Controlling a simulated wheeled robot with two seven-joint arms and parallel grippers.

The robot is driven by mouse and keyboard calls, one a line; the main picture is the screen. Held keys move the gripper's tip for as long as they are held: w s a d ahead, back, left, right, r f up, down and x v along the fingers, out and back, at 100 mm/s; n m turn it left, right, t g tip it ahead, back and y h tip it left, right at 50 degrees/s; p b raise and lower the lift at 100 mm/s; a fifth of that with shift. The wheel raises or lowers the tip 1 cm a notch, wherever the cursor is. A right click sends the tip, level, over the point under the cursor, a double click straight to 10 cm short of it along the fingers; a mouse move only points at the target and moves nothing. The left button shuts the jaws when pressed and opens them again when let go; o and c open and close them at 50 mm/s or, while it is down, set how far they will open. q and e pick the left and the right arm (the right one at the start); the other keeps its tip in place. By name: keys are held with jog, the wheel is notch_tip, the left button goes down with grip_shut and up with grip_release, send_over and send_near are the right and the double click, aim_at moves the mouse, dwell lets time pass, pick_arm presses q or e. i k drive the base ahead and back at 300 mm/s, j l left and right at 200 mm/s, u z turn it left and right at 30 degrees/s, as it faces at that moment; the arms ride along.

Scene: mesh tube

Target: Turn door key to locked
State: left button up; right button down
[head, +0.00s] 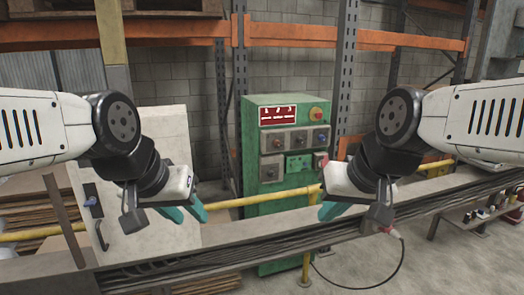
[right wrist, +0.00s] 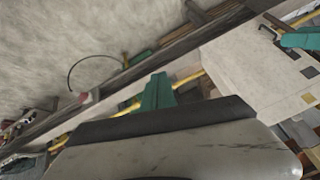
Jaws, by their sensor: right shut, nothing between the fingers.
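A pale upright panel (head: 150,190) stands at left in the head view. It has a dark plate with a small blue part (head: 90,201), possibly the key, and a dark curved handle (head: 100,232); key position is too small to read. My left gripper (head: 186,212) is in front of the panel, right of the blue part, its teal fingers apart and empty. It also shows at top right in the right wrist view (right wrist: 302,40). My right gripper (head: 335,211) is shut and empty in front of the green cabinet; its fingers show together in the right wrist view (right wrist: 157,92).
A green control cabinet (head: 256,190) with several knobs and buttons stands behind, between my grippers. A grey beam with dark cables (head: 300,238) and a yellow rail (head: 262,198) cross the view. Shelf racks stand behind. A black cable (head: 372,287) hangs at lower right.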

aim_at(93, 201)
jog(key=u, duration=1.5)
jog(key=i+l+u, duration=0.2)
jog(key=l+u, duration=0.2)
jog(key=i+l+u, duration=0.15)
jog(key=l+u, duration=0.15)
jog(key=u, duration=0.15)
